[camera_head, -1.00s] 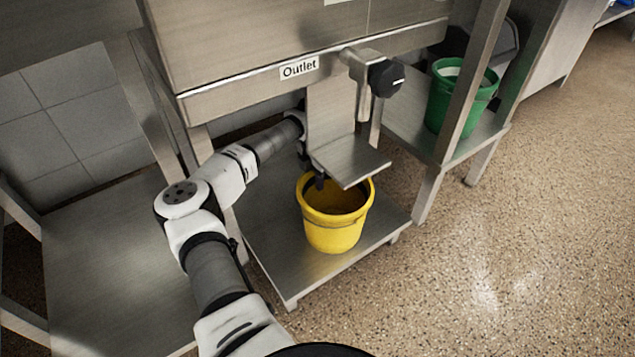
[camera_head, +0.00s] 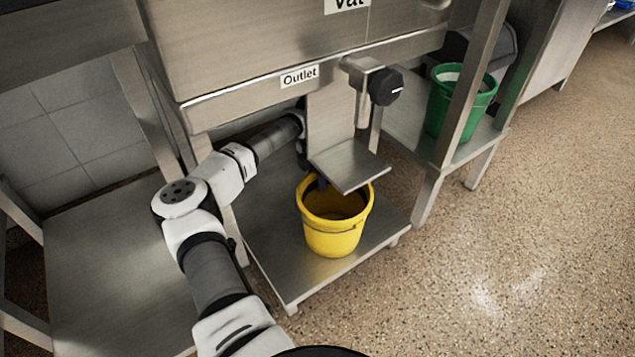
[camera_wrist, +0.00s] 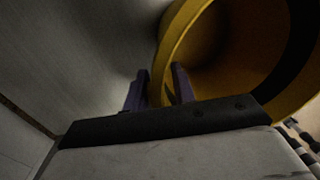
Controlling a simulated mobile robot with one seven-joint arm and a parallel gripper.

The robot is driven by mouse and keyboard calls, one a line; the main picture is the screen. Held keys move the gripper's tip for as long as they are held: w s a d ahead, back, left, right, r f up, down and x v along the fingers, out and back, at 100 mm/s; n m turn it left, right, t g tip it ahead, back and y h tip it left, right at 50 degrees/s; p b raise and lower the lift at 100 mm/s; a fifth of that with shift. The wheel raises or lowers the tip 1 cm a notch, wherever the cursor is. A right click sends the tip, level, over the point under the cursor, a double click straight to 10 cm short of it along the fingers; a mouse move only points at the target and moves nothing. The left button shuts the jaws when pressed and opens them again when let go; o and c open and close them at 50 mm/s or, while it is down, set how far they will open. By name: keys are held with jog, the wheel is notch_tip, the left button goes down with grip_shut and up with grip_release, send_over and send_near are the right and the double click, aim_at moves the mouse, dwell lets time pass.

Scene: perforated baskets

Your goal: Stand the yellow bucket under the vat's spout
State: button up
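The yellow bucket (camera_head: 334,238) stands upright on the low steel shelf (camera_head: 290,285), below the vat (camera_head: 270,45). The spout (camera_head: 362,108), with a black knob (camera_head: 386,87), comes out of the vat's lower front. A bent steel plate (camera_head: 348,167) lies between spout and bucket and hides part of the bucket's back rim. My gripper (camera_head: 318,183) is at the bucket's back-left rim, mostly hidden by the plate. In the wrist view, my gripper's fingers (camera_wrist: 158,88) are close together, one on each side of the bucket's wall (camera_wrist: 172,45), and appear shut on it.
A green bucket (camera_head: 460,112) stands on a side shelf (camera_head: 408,120) to the right, behind a steel leg (camera_head: 468,90). An empty low steel surface (camera_head: 115,265) lies at left. The speckled floor (camera_head: 520,230) at right is clear.

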jog(key=r+p, duration=0.1)
jog(key=r, duration=0.1)
jog(key=r+p, duration=0.1)
jog(key=r, duration=0.2)
jog(key=shift+w+a+r, duration=0.15)
jog(key=shift+w+r, duration=0.05)
jog(key=shift+r, duration=0.15)
